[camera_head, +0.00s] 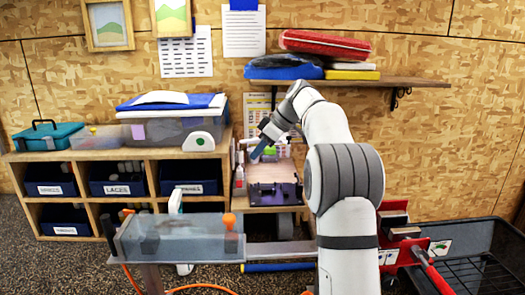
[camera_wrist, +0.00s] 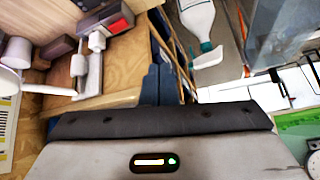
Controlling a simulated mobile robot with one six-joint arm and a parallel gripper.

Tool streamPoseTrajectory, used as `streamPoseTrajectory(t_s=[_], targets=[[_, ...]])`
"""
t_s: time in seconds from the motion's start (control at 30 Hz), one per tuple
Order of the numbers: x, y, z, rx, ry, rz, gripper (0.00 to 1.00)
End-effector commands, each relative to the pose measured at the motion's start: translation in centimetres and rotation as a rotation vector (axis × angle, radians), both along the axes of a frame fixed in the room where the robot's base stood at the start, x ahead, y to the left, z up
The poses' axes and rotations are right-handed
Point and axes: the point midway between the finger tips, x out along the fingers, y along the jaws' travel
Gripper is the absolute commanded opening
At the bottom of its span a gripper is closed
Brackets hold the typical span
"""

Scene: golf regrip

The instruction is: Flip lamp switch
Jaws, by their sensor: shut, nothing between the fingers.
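My gripper (camera_head: 262,151) hangs at the end of my raised arm, over the small wooden workbench (camera_head: 250,172) at the back wall. It is shut and holds nothing. A lamp and its switch cannot be picked out for certain in either view. In the wrist view, a pale round piece with a thin white bar (camera_wrist: 48,89) stands out at the left edge; it may be part of a lamp. My gripper's body fills the bottom of that view, and no contact with anything shows.
A cubby shelf (camera_head: 140,160) with blue bins stands left of the workbench. A wall shelf (camera_head: 350,81) carries a red case above my arm. A clear-topped stand (camera_head: 180,240) is in front, and a black cart (camera_head: 470,262) is at the right.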

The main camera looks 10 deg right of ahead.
Motion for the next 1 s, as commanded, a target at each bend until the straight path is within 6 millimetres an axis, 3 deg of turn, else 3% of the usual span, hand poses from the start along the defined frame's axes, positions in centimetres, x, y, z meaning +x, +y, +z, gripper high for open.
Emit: streamPoseTrajectory(t_s=[0.03, 0.17, 0.37, 0.7, 0.83, 1.0], targets=[[-2.0, 0.9, 0.4, -0.017, 0.034, -0.053, 0.00], [-7.0, 2.3, 0.2, -0.063, 0.125, -0.218, 0.00], [-15.8, 3.9, -1.6, -0.132, 0.224, -0.462, 0.00], [-31.7, 4.4, -8.7, -0.215, 0.275, -0.836, 0.00], [-36.1, 4.1, -11.7, -0.226, 0.268, -0.937, 0.00], [-39.3, 3.7, -14.3, -0.229, 0.261, -1.009, 0.00]])
